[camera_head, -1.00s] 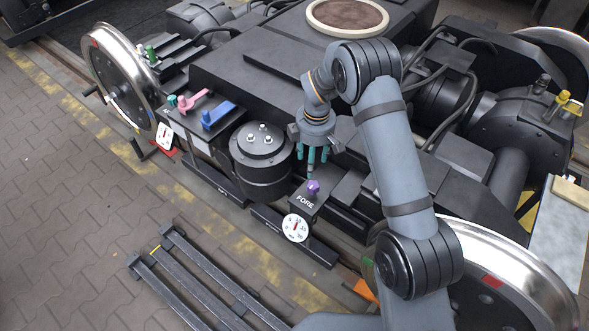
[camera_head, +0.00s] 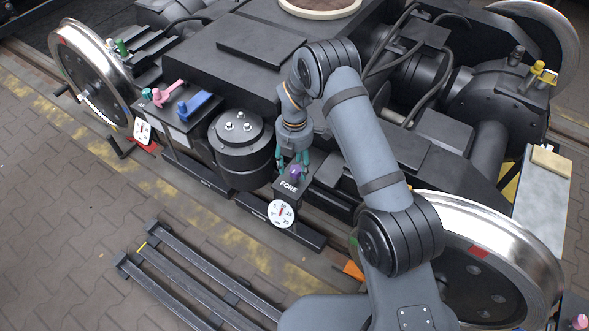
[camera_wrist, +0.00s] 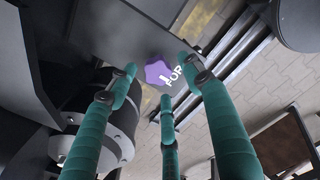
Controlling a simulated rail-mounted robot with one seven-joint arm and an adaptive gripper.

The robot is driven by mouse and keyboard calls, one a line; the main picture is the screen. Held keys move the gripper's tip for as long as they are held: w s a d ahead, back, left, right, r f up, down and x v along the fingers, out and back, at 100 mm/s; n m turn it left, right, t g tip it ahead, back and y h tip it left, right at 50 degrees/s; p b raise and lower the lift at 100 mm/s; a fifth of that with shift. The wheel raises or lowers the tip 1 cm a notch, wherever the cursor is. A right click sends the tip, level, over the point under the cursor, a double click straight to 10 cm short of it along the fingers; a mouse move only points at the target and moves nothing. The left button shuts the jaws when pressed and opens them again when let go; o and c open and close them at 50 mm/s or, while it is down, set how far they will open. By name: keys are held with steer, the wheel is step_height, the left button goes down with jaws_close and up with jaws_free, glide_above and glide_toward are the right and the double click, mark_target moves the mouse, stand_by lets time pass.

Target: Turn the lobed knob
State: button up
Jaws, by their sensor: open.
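The purple lobed knob (camera_head: 296,172) sits on top of the dark block marked FORE (camera_head: 287,187), above a white dial gauge (camera_head: 281,213) with a red needle. In the wrist view the knob (camera_wrist: 158,72) shows a white mark on its face, next to the FORE lettering. My gripper (camera_head: 294,160) points down just over the knob. Its teal fingers (camera_wrist: 158,105) are spread apart around the line to the knob, with nothing between them. I cannot tell from the head view whether a finger touches the knob.
A black cylinder (camera_head: 241,142) with bolts stands just left of my gripper. Pink (camera_head: 168,93) and blue (camera_head: 193,105) handles are further left. A large wheel (camera_head: 490,260) is at right. Dark rails (camera_head: 190,270) lie on the paving in front.

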steer(key=shift+f, duration=1)
steer(key=shift+c, duration=1.2)
steer(key=c, duration=0.8)
steer(key=shift+s, duration=0.1)
steer(key=shift+c, duration=0.3)
steer(key=shift+f+m, duration=0.1)
steer(key=shift+m, duration=0.2)
